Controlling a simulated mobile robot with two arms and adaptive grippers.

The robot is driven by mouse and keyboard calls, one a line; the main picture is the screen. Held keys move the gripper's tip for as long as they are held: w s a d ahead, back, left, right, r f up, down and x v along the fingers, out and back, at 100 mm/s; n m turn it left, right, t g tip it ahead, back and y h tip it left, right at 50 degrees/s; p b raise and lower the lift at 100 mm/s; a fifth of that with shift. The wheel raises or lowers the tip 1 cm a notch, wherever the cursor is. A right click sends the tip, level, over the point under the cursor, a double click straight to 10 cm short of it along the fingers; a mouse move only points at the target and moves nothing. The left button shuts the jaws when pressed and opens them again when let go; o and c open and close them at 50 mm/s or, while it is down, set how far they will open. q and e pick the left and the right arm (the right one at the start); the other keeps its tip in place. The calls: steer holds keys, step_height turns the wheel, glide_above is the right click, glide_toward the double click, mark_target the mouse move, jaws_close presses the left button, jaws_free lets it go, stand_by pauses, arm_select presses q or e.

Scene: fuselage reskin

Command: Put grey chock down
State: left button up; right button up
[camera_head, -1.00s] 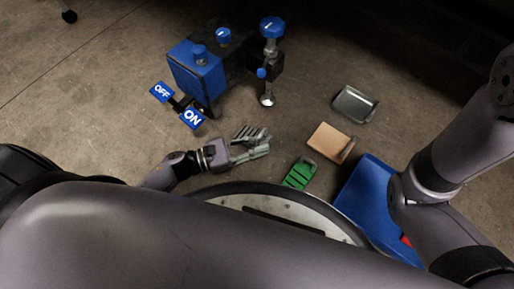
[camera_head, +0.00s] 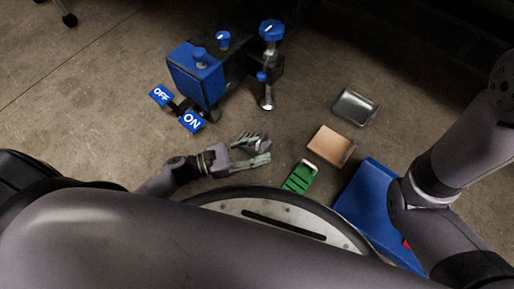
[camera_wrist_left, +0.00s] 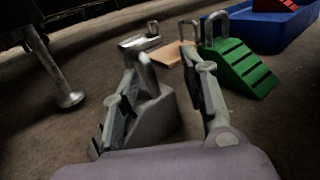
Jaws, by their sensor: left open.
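The grey chock (camera_wrist_left: 152,118) is a wedge with a loop handle. In the left wrist view it appears to rest on the floor between the fingers of my left gripper (camera_wrist_left: 163,95). The fingers are spread, with dark gaps showing beside the chock. In the head view the left gripper (camera_head: 256,150) is low over the floor, left of the green chock, and largely hides the grey chock (camera_head: 264,145). My right arm comes in at the right, but its gripper does not show.
A green chock (camera_head: 300,176), a tan block (camera_head: 331,146) and a metallic piece (camera_head: 355,107) lie to the right. A blue machine (camera_head: 196,72) with OFF and ON signs stands behind.

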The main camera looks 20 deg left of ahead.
arm_select(q)
steer(key=shift+s+a+r, duration=0.15)
steer(key=p+v, duration=0.5)
steer(key=v, duration=0.5)
steer(key=shift+s+a, duration=0.1)
steer(key=shift+a, duration=0.15)
steer(key=shift+s+a, duration=0.35)
steer(key=shift+a, duration=0.1)
